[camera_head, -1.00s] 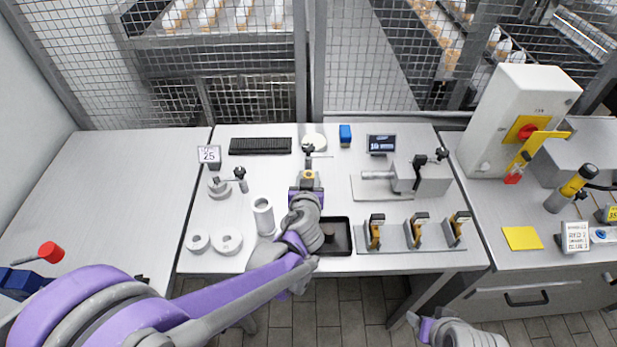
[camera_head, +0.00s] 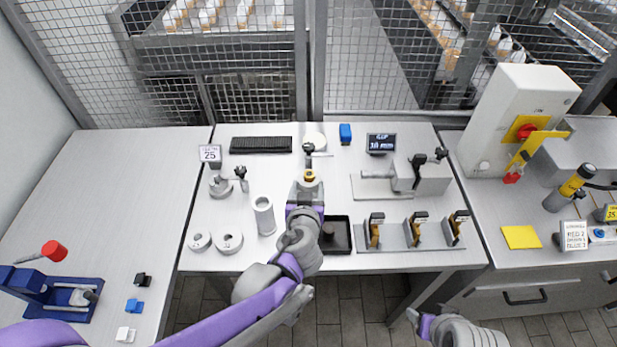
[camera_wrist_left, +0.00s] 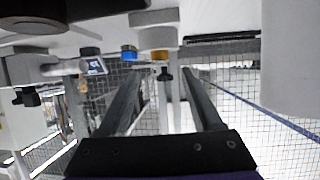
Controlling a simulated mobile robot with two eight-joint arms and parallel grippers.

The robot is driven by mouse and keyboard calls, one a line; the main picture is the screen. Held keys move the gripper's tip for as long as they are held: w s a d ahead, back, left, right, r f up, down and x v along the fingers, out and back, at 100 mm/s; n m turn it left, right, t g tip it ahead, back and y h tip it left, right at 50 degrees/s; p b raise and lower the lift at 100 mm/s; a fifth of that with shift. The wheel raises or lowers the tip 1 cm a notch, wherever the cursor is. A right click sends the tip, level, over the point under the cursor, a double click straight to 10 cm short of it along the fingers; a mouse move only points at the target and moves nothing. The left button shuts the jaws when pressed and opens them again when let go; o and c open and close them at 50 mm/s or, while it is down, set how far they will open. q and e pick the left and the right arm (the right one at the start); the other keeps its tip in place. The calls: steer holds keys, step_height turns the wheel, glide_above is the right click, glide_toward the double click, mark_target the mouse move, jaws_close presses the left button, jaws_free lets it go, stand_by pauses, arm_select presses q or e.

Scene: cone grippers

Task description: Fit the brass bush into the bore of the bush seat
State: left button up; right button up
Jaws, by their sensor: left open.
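The brass bush (camera_head: 310,175) shows as a golden ring at the top of the grey bush seat (camera_head: 309,186), in the middle of the table. In the left wrist view, which is upside down, the brass bush (camera_wrist_left: 160,55) stands out from the end of the grey seat (camera_wrist_left: 154,38). How deep it sits in the bore I cannot tell. My left gripper (camera_head: 305,200) is open and empty on the near side of the seat. Its two dark fingers (camera_wrist_left: 162,75) are spread apart, clear of the bush. My right gripper (camera_head: 427,326) is at the lower right edge, its fingers unclear.
A black tray (camera_head: 347,248) lies right of my left wrist. A grey tube (camera_head: 264,216) and grey rings (camera_head: 229,242) stand to the left. A stand with a black knob (camera_head: 308,149) is behind the seat. Gauge holders (camera_head: 413,247) and a clamp fixture (camera_head: 420,178) are on the right.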

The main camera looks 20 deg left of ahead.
arm_select(q)
steer(key=p+v, duration=0.1)
steer(key=v, duration=0.5)
arm_select(e)
steer(key=shift+w+r, duration=0.15)
steer(key=shift+r, duration=0.4)
